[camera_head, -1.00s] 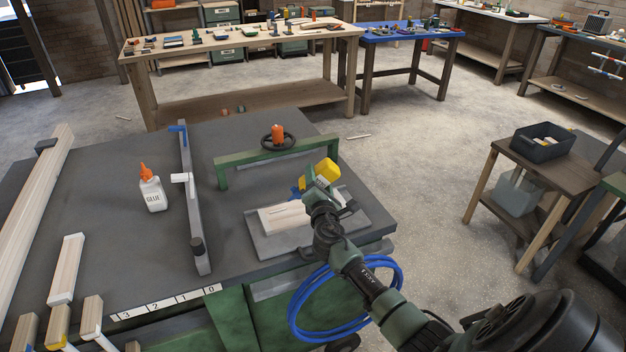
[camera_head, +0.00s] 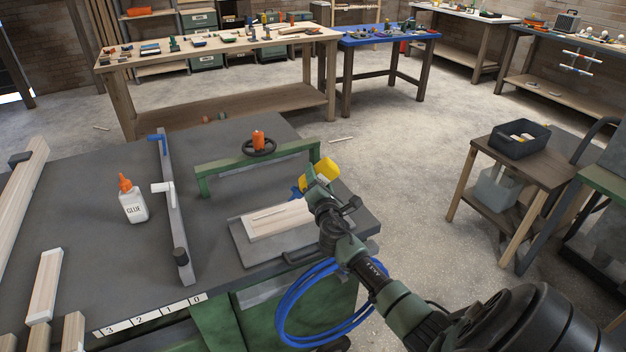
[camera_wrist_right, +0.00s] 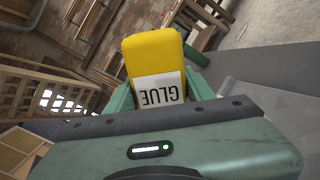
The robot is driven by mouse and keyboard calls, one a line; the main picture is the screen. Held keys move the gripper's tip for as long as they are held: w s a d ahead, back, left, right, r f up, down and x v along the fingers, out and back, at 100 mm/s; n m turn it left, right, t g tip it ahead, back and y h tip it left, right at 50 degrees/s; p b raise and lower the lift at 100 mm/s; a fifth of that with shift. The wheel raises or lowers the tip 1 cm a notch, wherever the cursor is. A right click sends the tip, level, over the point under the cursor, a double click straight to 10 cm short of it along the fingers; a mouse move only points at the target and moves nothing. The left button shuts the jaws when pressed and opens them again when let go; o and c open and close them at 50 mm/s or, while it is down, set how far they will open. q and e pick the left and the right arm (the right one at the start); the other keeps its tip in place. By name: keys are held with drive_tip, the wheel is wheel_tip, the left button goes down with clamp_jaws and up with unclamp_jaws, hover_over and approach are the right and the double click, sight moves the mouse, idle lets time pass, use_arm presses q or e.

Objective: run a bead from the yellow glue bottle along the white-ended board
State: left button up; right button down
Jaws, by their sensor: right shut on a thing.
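The yellow glue bottle (camera_head: 327,167) is tilted in my right gripper (camera_head: 318,186), its blue nozzle (camera_head: 298,188) pointing down to the left near the far right part of a pale wooden board (camera_head: 290,222). I cannot tell whether the nozzle touches it. The board lies on a grey tray (camera_head: 246,250) on the bench; a thin pale line shows on its top. The right wrist view shows the bottle's yellow base end and its upside-down GLUE label (camera_wrist_right: 160,92) between the green jaws. A shorter board with white ends (camera_head: 45,285) lies at the left. My left gripper is out of view.
A white glue bottle with orange cap (camera_head: 132,200) stands on the dark bench (camera_head: 100,240). A grey fence (camera_head: 174,215) with clamps and a green arch (camera_head: 255,163) with a handwheel stand nearby. A blue hose (camera_head: 290,310) hangs at the bench's front right.

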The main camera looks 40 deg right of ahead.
drive_tip(key=shift+s+d+b, duration=0.2)
drive_tip(key=shift+s+d, duration=0.05)
drive_tip(key=shift+d, duration=0.8)
drive_tip(key=shift+s+d+b, duration=0.15)
drive_tip(key=shift+s+d, duration=0.1)
drive_tip(key=shift+d, duration=0.85)
drive_tip(key=shift+s+d+b, duration=0.2)
drive_tip(key=shift+s+d, duration=0.05)
drive_tip(key=shift+d, duration=0.8)
drive_tip(key=shift+s+d+f+m+b, duration=0.25)
drive_tip(key=shift+d+f+m+b, duration=0.15)
drive_tip(key=shift+f+m+b, duration=0.55)
drive_tip(key=shift+s+d+f+m+b, duration=0.25)
drive_tip(key=shift+d+f+m+b, duration=0.3)
drive_tip(key=shift+m+b, duration=0.65)
drive_tip(key=shift+s+d+f+m+b, duration=0.3)
drive_tip(key=shift+f+m+b, duration=0.55)
drive_tip(key=shift+m+b, duration=0.2)
drive_tip(key=shift+r+m+p, duration=1.25)
drive_tip(key=shift+r+m, duration=0.05)
drive_tip(key=shift+m, duration=0.4)
